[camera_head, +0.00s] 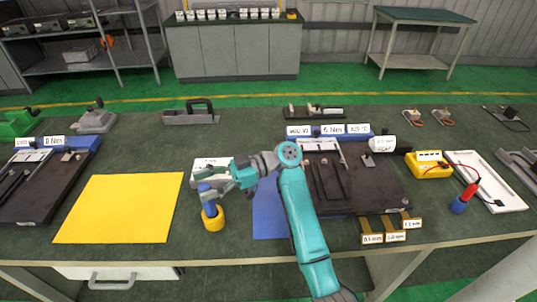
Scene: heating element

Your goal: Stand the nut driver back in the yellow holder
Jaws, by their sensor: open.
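The yellow holder (213,222) is a short ring-like cup on the dark green bench, just right of the yellow mat. A blue piece (209,209), which looks like the nut driver's handle, stands roughly upright in the holder, with a slight lean. My gripper (206,190) is at the top of this blue piece, reaching in from the right. Its jaws are open; the fingers are small and partly hidden, so I cannot tell whether they touch the blue piece. The lower end of the driver is hidden inside the holder.
A yellow mat (120,208) lies to the left. A blue mat (268,210) lies partly under my arm. A dark fixture board (380,190) stands to the right, with a yellow meter (428,165) and a red-and-blue tool (464,198) beyond. Small labelled tabs (390,237) sit at the front edge.

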